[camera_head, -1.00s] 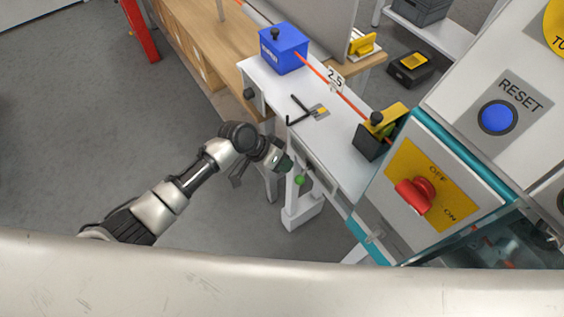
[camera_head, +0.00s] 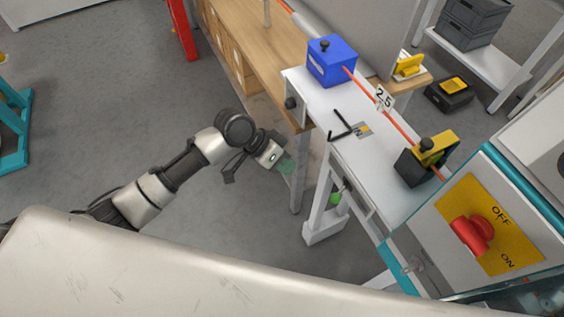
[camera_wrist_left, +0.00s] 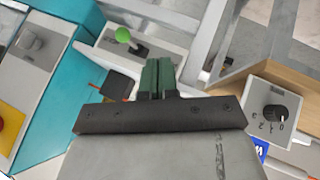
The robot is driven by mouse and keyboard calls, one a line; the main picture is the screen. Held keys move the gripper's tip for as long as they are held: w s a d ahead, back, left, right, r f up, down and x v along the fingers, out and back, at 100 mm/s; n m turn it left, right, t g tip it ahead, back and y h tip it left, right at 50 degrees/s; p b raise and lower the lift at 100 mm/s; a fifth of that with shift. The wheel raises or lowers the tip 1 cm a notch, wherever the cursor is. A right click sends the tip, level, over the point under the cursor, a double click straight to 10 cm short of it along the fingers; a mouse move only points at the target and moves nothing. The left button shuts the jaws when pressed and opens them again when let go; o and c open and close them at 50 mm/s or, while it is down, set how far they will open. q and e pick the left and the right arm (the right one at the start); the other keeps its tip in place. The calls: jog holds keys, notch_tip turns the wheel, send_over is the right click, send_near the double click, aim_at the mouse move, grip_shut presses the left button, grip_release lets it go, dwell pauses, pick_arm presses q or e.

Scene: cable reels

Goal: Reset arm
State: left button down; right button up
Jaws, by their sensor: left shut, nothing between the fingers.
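My left arm comes in from the left in the head view. Its gripper (camera_head: 286,166) hangs in the air over the floor, just left of the white bench. In the left wrist view the two green fingers of the gripper (camera_wrist_left: 157,77) lie side by side, shut with nothing between them. A green-knobbed lever (camera_wrist_left: 123,35) on a grey plate stands beyond the fingertips and apart from them; its knob also shows in the head view (camera_head: 335,198), right of the gripper. My right gripper is in neither view.
The white bench (camera_head: 358,170) carries a blue box (camera_head: 331,61), a black-and-yellow clamp (camera_head: 427,160) and an orange cable (camera_head: 397,119). A teal-edged cabinet with a red switch (camera_head: 472,235) stands at right. A black dial (camera_wrist_left: 274,113) is at right in the wrist view. Floor left is open.

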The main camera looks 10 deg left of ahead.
pick_arm(q)
jog(key=shift+s+a+r, duration=0.15)
jog(key=shift+a+r, duration=0.2)
jog(key=shift+r, duration=0.15)
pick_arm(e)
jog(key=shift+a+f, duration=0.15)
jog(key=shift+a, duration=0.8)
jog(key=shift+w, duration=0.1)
pick_arm(q)
jog(key=shift+f, duration=0.1)
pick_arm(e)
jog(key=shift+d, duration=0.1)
